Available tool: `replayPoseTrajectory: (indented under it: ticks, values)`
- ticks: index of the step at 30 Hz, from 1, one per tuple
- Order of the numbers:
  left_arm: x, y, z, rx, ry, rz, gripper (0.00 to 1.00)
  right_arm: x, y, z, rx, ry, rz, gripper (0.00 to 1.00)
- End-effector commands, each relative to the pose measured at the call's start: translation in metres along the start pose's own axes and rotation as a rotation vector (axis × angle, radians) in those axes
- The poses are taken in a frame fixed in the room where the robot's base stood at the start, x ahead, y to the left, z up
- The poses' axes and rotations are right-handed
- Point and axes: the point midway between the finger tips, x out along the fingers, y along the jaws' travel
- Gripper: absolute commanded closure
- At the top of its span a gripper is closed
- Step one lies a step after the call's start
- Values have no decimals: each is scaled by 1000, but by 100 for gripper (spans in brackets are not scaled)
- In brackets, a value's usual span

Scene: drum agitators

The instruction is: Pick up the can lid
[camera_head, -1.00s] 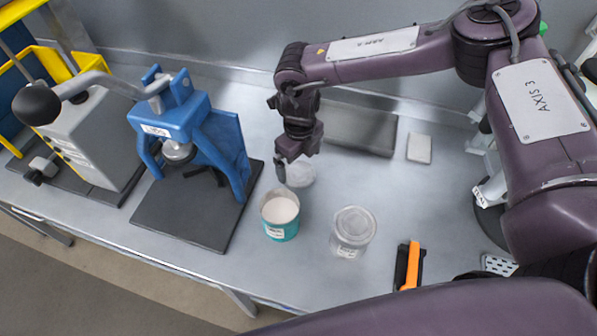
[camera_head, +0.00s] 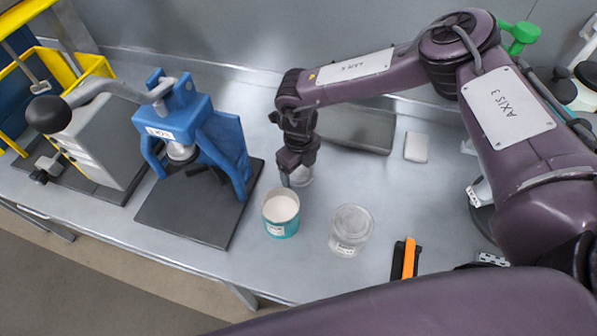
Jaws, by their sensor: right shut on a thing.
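The can lid (camera_head: 303,175) is a small pale, translucent disc at the table's middle, behind the open can. My right gripper (camera_head: 292,180) points down at it and is shut on it; the fingers and wrist hide part of the lid. I cannot tell whether the lid still touches the table. A teal can (camera_head: 281,222) with pale contents stands just in front of the gripper, with its top open. My left gripper is out of view.
A clear lidded jar (camera_head: 350,228) stands right of the can. A black and orange tool (camera_head: 405,260) lies near the front edge. A blue press (camera_head: 195,135) on a dark base stands left. A grey tray (camera_head: 355,130) and a white block (camera_head: 416,147) lie behind.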

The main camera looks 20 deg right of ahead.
Motion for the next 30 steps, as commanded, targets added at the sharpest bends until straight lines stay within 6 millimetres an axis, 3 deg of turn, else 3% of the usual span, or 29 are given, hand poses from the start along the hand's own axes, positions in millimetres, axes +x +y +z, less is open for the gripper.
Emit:
replayPoseTrajectory:
  ticks: [8, 14, 30]
  values:
    - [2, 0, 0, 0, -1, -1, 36, -4, 0, 1, 1, -2, 0, 42]
    - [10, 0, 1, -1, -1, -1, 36, -26, 0, 1, 0, -4, 1, 42]
    - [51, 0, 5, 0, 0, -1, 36, -166, 0, 1, -1, -5, 0, 42]
